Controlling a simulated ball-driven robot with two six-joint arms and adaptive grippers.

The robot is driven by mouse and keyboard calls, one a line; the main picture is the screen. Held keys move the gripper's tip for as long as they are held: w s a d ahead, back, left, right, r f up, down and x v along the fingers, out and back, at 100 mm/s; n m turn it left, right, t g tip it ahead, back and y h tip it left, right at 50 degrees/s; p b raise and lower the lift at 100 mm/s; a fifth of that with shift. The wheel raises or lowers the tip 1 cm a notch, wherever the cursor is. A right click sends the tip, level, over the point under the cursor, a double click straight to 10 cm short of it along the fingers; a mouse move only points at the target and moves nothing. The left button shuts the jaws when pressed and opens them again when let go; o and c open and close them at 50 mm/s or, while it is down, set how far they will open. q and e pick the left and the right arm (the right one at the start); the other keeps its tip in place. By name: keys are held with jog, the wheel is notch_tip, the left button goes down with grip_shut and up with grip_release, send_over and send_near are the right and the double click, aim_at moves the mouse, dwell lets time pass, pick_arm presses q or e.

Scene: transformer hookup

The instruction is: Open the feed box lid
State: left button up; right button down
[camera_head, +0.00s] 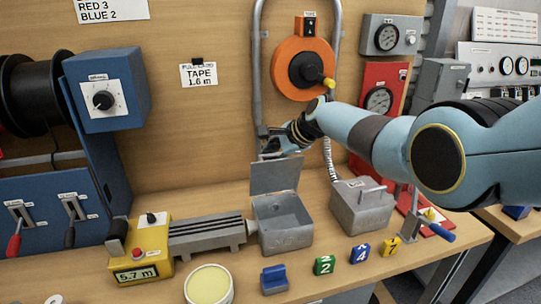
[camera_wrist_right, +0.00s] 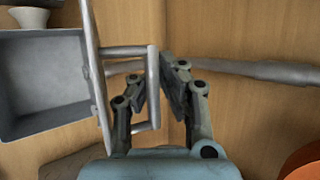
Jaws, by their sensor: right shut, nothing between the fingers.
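The open grey box (camera_head: 284,238), which I take to be the feed box, stands on the bench at the centre. Its lid (camera_head: 275,177) stands roughly upright at its back. In the right wrist view the open box (camera_wrist_right: 40,85) is at the left, with the lid (camera_wrist_right: 97,75) edge-on and a bar handle (camera_wrist_right: 153,88) on it. My right gripper (camera_head: 281,143) is just above and behind the lid's top edge. Its fingers (camera_wrist_right: 168,75) are shut on nothing, close beside the handle; I cannot tell whether they touch it. My left gripper is out of view.
A second grey box (camera_head: 357,215) with a closed, handled lid stands to the right. A grey vice-like rail (camera_head: 205,237) and yellow unit (camera_head: 145,258) are at left. Numbered blocks (camera_head: 325,265) line the front. Vertical conduit (camera_head: 257,80) and an orange reel (camera_head: 303,70) are behind.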

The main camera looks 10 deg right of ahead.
jog(key=shift+w+r, duration=0.4)
jog(key=shift+r, duration=0.15)
jog(key=c, duration=1.6)
grip_release()
jog(key=shift+c, duration=0.2)
jog(key=shift+s+f, duration=0.1)
jog(key=shift+s, duration=0.05)
jog(key=shift+s+f, duration=0.1)
